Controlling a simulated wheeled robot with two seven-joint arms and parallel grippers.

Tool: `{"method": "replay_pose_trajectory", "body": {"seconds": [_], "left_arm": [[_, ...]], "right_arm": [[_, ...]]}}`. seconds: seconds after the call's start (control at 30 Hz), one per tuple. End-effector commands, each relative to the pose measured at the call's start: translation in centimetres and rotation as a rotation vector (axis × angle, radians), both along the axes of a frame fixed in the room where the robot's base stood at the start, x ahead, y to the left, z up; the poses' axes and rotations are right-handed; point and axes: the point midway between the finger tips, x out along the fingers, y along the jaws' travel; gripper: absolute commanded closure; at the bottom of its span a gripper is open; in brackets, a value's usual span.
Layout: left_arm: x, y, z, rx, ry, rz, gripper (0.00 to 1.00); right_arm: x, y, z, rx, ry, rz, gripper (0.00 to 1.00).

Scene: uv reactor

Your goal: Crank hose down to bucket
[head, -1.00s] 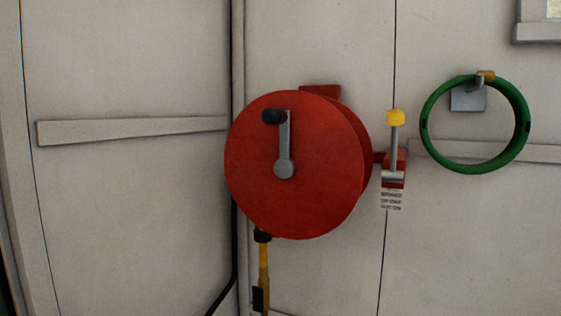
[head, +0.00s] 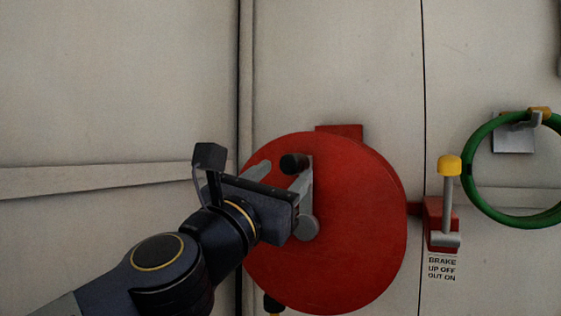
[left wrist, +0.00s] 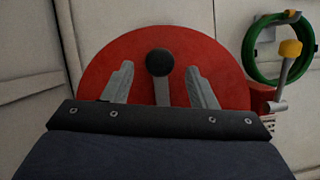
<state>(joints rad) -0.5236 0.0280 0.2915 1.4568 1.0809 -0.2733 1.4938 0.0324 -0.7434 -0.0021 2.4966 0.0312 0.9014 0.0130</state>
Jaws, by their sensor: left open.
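The red hose reel (head: 360,230) is mounted on the wall, and it also shows in the left wrist view (left wrist: 110,60). Its grey crank arm carries a black knob (head: 294,163) at the upper end. My left gripper (head: 284,172) is open in front of the reel. In the left wrist view the knob (left wrist: 159,62) appears between the two fingers (left wrist: 161,85), which stand apart from it on both sides. Whether they reach around it in depth is hard to tell. The hose end (head: 273,304) shows only slightly below the reel. No bucket is visible. My right gripper is not in view.
A brake lever with a yellow knob (head: 449,165) stands upright right of the reel, above a label reading "BRAKE UP OFF OUT ON". A green ring (head: 480,200) hangs on a bracket further right. The wall left of the reel carries only a ledge.

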Motion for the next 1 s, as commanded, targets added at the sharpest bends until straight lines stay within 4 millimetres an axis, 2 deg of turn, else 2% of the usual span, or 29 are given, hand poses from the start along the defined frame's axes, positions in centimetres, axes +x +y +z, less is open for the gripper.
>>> {"method": "replay_pose_trajectory", "body": {"seconds": [0.1, 0.3, 0.7, 1.0], "left_arm": [[1.8, -1.0, 1.0, 0.003, 0.001, 0.000, 0.48], [3.9, -2.0, 1.9, 0.004, -0.001, 0.001, 0.48], [4.6, -2.3, 2.0, 0.006, -0.003, 0.003, 0.49], [4.6, -2.3, 2.0, 0.007, -0.002, 0.002, 0.89]], "right_arm": [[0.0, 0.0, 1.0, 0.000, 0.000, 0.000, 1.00], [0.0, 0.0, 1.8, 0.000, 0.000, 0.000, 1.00], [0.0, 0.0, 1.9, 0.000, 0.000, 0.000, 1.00], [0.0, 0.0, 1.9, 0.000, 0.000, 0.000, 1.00]]}}
